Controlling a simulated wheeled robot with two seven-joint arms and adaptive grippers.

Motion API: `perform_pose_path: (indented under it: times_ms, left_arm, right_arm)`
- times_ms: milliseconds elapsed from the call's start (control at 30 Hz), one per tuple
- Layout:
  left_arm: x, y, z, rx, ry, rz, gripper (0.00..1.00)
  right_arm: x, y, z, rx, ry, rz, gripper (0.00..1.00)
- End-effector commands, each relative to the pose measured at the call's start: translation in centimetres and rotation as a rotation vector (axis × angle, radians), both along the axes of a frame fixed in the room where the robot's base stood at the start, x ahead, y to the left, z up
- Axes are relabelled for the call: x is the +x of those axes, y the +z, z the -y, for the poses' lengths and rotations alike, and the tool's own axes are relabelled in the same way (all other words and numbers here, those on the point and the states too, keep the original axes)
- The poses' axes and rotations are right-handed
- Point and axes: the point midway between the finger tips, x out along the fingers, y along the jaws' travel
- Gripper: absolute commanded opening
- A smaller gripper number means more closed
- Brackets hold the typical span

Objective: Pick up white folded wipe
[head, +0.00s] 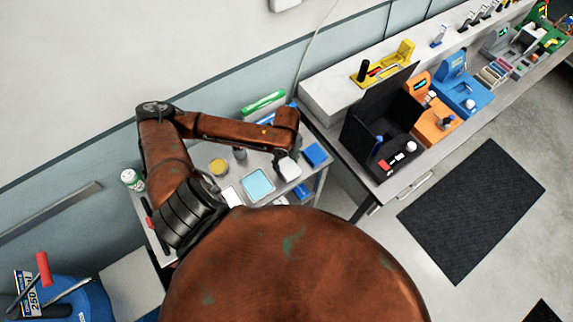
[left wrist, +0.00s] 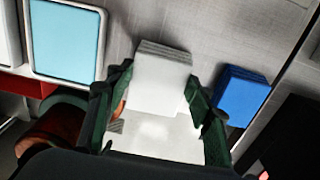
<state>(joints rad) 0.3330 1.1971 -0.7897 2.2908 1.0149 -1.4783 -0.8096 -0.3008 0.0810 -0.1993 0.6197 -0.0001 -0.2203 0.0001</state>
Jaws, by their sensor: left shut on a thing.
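The white folded wipe (left wrist: 162,82) is a thick layered stack between the fingers of my left gripper (left wrist: 160,98) in the left wrist view. Both dark green fingers press at its sides, so the gripper is shut on it. In the head view the white wipe (head: 289,168) shows just below the end of my left arm, over the right part of the small grey table. The left gripper (head: 283,158) is mostly hidden there by the arm's end. I cannot tell whether the wipe touches the tabletop. My right gripper is not in view.
A blue folded wipe (left wrist: 240,93) lies close to the right of the gripper. A tray with a light blue surface (left wrist: 68,38) lies to the left. A long workbench (head: 385,185) stands to the right.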

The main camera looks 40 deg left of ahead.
Motion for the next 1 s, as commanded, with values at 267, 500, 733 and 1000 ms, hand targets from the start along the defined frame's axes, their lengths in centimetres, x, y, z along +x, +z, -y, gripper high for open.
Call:
perform_pose_path:
  times_ms: [267, 500, 733, 1000]
  left_arm:
    - [0.2, 5.0, 2.9, -0.005, -0.007, 0.007, 0.32]
    - [0.0, 9.1, 8.4, -0.006, -0.009, 0.005, 0.32]
    - [-0.1, 10.9, 12.4, -0.003, -0.004, 0.003, 0.32]
    - [-0.3, 11.6, 14.0, 0.000, 0.000, 0.000, 0.32]
  right_arm:
    - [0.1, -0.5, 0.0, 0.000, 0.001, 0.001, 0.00]
    - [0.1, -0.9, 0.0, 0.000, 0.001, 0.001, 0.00]
    - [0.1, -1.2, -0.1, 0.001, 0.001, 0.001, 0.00]
    - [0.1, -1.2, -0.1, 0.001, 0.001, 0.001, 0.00]
